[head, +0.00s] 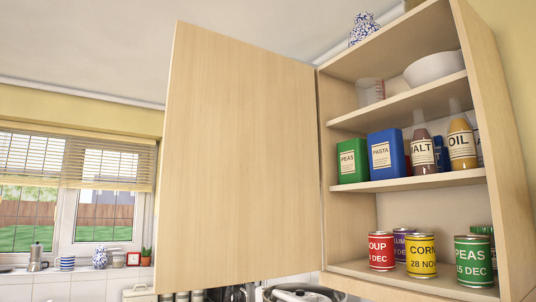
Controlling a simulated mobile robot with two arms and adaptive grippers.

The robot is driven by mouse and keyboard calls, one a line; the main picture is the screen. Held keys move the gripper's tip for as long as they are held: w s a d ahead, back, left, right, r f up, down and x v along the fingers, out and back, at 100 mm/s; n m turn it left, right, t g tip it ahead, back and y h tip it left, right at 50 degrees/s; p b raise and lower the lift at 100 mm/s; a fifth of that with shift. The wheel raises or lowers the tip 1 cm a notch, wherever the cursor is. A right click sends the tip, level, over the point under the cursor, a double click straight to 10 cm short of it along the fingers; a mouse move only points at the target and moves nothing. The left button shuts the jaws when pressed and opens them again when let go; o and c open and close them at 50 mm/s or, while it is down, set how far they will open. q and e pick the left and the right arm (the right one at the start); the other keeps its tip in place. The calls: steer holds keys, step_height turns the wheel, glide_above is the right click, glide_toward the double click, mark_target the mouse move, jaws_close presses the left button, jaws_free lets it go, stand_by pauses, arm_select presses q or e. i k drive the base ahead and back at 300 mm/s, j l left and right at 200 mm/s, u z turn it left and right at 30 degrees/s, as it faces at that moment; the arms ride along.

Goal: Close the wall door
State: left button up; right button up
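The wall door (240,160) is a pale wood cabinet door. It stands wide open, swung out to the left of the wall cabinet (507,150). Its hinged edge meets the cabinet's left side. I see no handle on the face that shows. The cabinet's shelves are exposed. Neither of my grippers is in view.
The cabinet holds soup (381,251), corn (421,256) and peas (474,261) cans, pasta (386,157) and peas (352,161) boxes, bottles and a white bowl (434,68). A pot (335,291) shows below. A window (75,190) is at the left.

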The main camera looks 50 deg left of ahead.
mark_target(239, 197)
steer(key=j+z, duration=0.1)
steer(key=j, duration=0.45)
steer(key=j+z, duration=0.1)
steer(key=j, duration=0.45)
steer(key=j+z, duration=0.1)
steer(key=j, duration=0.45)
steer(key=j+z, duration=0.1)
steer(key=j, duration=0.45)
steer(key=k+j, duration=0.1)
steer(key=j, duration=0.4)
steer(key=j+z, duration=0.15)
steer(key=j, duration=0.4)
steer(key=k+j+z, duration=0.1)
steer(key=j, duration=0.45)
steer(key=k+j+z, duration=0.1)
steer(key=j, duration=0.4)
steer(key=k, duration=0.05)
